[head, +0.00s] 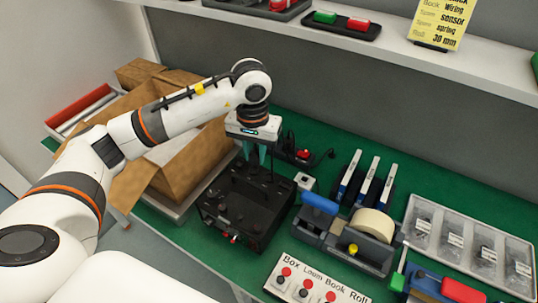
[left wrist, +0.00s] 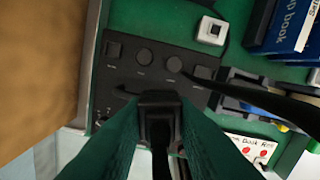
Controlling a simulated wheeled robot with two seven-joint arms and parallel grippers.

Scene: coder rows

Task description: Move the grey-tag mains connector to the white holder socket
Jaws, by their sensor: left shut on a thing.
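My left gripper (head: 257,153) points down over the black box with knobs (head: 232,212). In the left wrist view its green fingers are shut on a black mains connector (left wrist: 160,104). A black cable shows beside the connector and sweeps to the right. I cannot make out a grey tag on it. A small white holder socket (head: 306,181) with a dark square opening stands on the green mat, right of the black box. It also shows in the left wrist view (left wrist: 211,31), beyond the box panel (left wrist: 125,78). My right gripper is not in view.
An open cardboard box (head: 190,160) stands left of the black box. A black power strip (head: 290,155) with a red switch lies behind. Blue-and-white books (head: 367,180), a tape dispenser (head: 345,240) and a clear-lidded tray (head: 470,245) fill the right. A shelf (head: 400,55) runs above.

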